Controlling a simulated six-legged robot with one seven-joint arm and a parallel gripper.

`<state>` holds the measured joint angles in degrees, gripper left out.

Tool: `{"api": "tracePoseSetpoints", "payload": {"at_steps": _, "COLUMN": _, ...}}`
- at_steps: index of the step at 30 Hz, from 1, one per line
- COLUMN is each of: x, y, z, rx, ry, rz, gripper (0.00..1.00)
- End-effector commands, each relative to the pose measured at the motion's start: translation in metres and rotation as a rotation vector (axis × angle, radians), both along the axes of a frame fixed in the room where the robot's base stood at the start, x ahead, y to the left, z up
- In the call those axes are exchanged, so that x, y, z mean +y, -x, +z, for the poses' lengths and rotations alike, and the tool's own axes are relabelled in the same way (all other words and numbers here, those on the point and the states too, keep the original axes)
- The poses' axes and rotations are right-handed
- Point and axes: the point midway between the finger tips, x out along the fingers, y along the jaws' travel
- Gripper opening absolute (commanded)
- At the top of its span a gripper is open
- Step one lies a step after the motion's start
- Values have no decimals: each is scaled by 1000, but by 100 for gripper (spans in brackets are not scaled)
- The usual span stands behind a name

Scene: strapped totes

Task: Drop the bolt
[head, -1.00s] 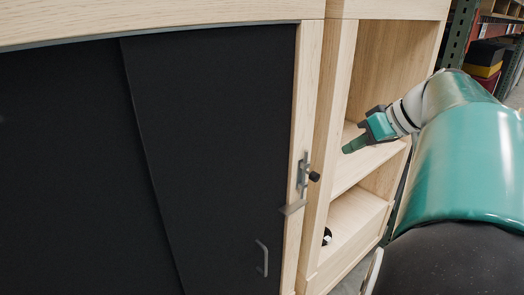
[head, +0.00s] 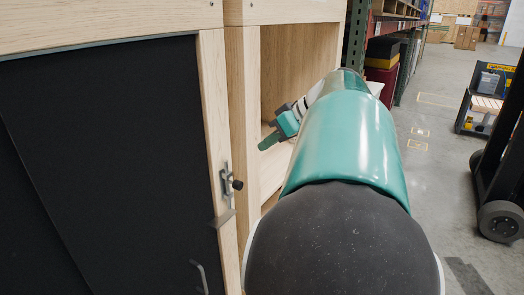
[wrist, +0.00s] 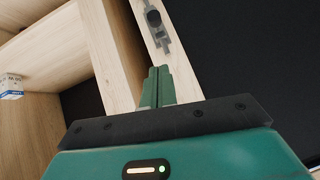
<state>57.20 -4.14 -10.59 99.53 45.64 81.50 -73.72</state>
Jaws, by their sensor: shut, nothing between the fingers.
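The bolt (head: 229,184) is a small grey metal fitting with a black knob, mounted on the pale wood upright beside the black door panel. It also shows at the top of the wrist view (wrist: 157,30). My gripper (head: 265,144) is up and to the right of the bolt in the head view, in front of the open cabinet bay. In the wrist view, its green fingers (wrist: 158,80) are together and empty, pointing toward the bolt with a gap between. I cannot tell the bolt's exact position.
A black door panel (head: 120,150) with a grey handle (head: 200,275) is left of the bolt. An open wooden bay (head: 300,55) with shelves is to the right. A small white and blue box (wrist: 10,86) sits inside. A dark wheeled cart (head: 500,170) stands at the far right on open floor.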

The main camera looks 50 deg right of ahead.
Motion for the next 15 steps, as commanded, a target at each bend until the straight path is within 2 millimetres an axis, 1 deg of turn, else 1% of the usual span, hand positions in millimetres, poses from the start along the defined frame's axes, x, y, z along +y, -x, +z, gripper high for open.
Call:
{"api": "tracePoseSetpoints", "payload": {"at_steps": 1, "x": 2, "y": -6, "z": -7, "rx": 2, "ry": -3, "rz": 2, "gripper": 0}}
{"api": "tracePoseSetpoints", "payload": {"at_steps": 12, "x": 16, "y": -59, "z": -58, "rx": 2, "ry": -3, "rz": 4, "gripper": 0}}
{"api": "tracePoseSetpoints", "payload": {"at_steps": 13, "x": 17, "y": -61, "z": -62, "rx": 3, "ry": -4, "rz": 3, "gripper": 0}}
{"api": "tracePoseSetpoints", "payload": {"at_steps": 15, "x": 19, "y": -58, "z": -74, "rx": 3, "ry": -3, "rz": 1, "gripper": 0}}
